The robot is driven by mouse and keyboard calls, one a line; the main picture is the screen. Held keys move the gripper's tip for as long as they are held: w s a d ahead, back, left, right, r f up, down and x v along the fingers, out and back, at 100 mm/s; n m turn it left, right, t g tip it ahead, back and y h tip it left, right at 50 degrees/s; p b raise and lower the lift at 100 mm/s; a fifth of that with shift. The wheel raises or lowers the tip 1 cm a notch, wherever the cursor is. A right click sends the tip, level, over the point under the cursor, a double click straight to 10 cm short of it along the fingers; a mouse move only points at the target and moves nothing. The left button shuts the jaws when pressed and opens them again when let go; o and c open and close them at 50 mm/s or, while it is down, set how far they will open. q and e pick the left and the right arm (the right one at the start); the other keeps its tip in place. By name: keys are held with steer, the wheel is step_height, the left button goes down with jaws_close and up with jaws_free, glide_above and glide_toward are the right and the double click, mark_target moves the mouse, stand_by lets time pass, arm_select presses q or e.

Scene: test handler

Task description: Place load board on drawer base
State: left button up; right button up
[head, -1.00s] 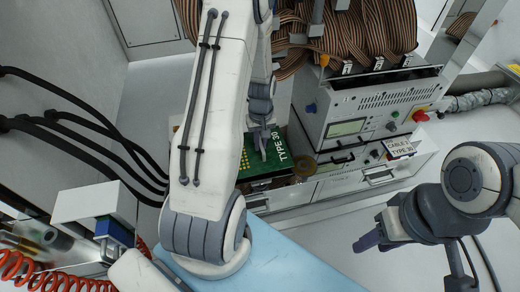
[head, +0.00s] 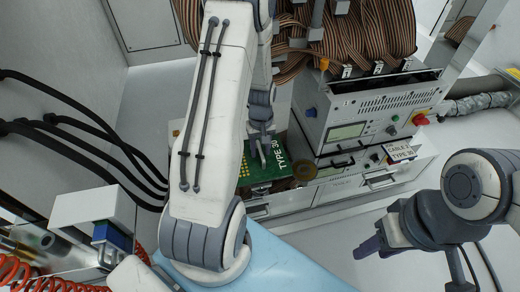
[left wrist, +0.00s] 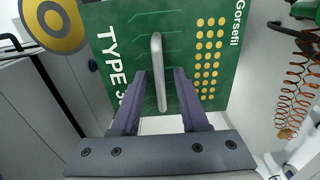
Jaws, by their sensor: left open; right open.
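The green load board (head: 258,172), marked TYPE 30, lies beneath my left gripper, partly hidden by my left arm in the head view. The left wrist view shows the board (left wrist: 120,22) close up, with a silver bar handle (left wrist: 157,55). My left gripper (left wrist: 160,72) is open, its fingers on either side of the handle's lower part with gaps. It also shows in the head view (head: 262,150). The white drawer base (head: 258,208) shows under the board's front edge; whether the board is fully seated is unclear. My right gripper (head: 368,250) is open and empty, away from the board.
A tester unit (head: 370,122) with a screen and red button stands right of the board. A CABLE 2 TYPE 30 label (head: 402,152) and ribbon cables (head: 350,30) are nearby. A blue surface (head: 285,262) lies in front.

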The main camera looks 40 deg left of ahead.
mark_target(261, 150)
arm_select(q)
step_height(261, 150, up, 11)
steer(key=p, duration=0.7)
steer(key=d+r+m, duration=0.4)
steer(key=d+r, duration=0.2)
steer(key=d, duration=0.4)
steer(key=s+d+r+m, duration=0.3)
steer(key=d, duration=0.2)
steer(key=s+d+r+m, duration=0.2)
steer(key=s+d+r, duration=0.1)
steer(key=d, duration=0.3)
steer(key=s+d+r+m, duration=0.2)
steer(key=s+d+m, duration=0.1)
steer(key=s, duration=0.3)
steer(key=s+d+r+m+h, duration=0.1)
steer(key=s+d+r+m, duration=0.1)
steer(key=s+m, duration=0.3)
steer(key=s+d, duration=0.1)
steer(key=s, duration=0.1)
steer(key=shift+s+d+r, duration=0.3)
steer(key=shift+d, duration=0.05)
step_height(261, 150, up, 46)
steer(key=p, duration=4.6)
